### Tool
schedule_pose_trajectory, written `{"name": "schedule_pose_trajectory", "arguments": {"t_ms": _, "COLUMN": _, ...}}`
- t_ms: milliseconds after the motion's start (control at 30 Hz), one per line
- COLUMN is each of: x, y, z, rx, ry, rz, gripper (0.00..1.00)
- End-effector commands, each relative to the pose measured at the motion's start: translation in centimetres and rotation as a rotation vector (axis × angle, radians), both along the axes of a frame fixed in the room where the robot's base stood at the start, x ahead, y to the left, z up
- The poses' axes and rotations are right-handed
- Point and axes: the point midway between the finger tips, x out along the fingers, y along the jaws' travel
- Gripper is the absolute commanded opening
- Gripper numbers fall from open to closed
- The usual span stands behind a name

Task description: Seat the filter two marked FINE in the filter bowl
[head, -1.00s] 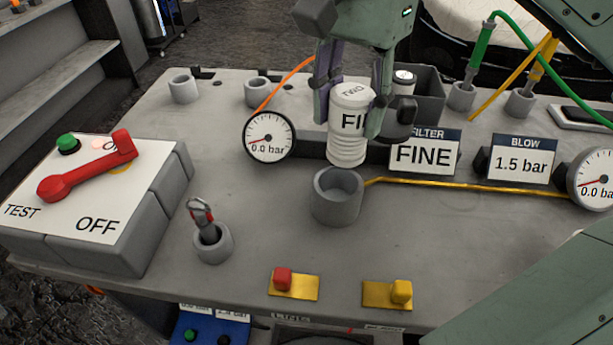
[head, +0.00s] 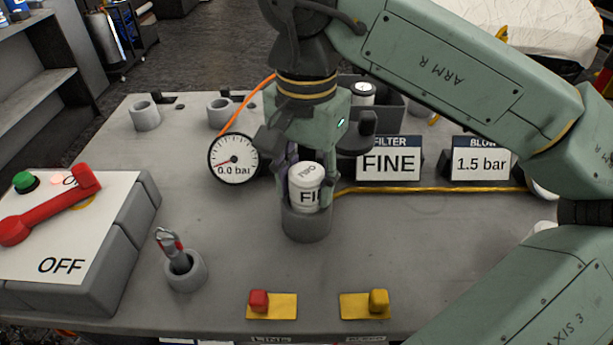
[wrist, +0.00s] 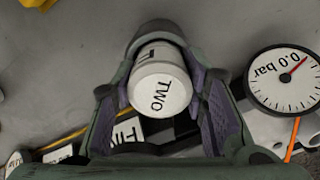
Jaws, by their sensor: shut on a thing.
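The white filter (head: 304,188) has TWO on its top and the start of a FINE marking on its side. It stands upright with its lower part inside the grey filter bowl (head: 306,225). Whether its base touches the bottom is hidden. My gripper (head: 307,190) is shut on the filter, one finger on each side, its tips close to the bowl's rim. In the wrist view the filter (wrist: 162,80) sits between the purple-padded fingers, with the bowl's rim (wrist: 158,30) around its far end.
A pressure gauge (head: 234,159) reading 0.0 bar stands left of the bowl. A FINE sign (head: 389,162) and a 1.5 bar sign (head: 481,162) stand behind, to the right. A yellow line runs right from the bowl. A holder with a clip (head: 184,270) stands front left.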

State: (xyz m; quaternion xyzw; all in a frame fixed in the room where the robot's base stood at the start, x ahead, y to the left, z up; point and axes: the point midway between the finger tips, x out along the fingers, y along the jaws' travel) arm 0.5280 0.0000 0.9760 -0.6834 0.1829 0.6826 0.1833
Motion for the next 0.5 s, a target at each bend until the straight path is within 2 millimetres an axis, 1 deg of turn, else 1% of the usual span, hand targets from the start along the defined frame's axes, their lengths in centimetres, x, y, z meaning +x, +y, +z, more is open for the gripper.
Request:
{"name": "schedule_pose_trajectory", "arguments": {"t_ms": 167, "x": 0.0, "y": 0.01, "z": -0.51, "rx": 0.0, "ry": 0.0, "rz": 0.001, "gripper": 0.11}}
{"name": "schedule_pose_trajectory", "arguments": {"t_ms": 200, "x": 0.0, "y": 0.01, "z": -0.31, "rx": 0.0, "ry": 0.0, "rz": 0.001, "gripper": 0.42}}
{"name": "schedule_pose_trajectory", "arguments": {"t_ms": 467, "x": -0.01, "y": 0.01, "z": -0.28, "rx": -0.001, "ry": 0.0, "rz": 0.001, "gripper": 0.6}}
{"name": "schedule_pose_trajectory", "arguments": {"t_ms": 500, "x": -0.01, "y": 0.01, "z": -0.28, "rx": -0.001, "ry": 0.0, "rz": 0.001, "gripper": 0.6}}
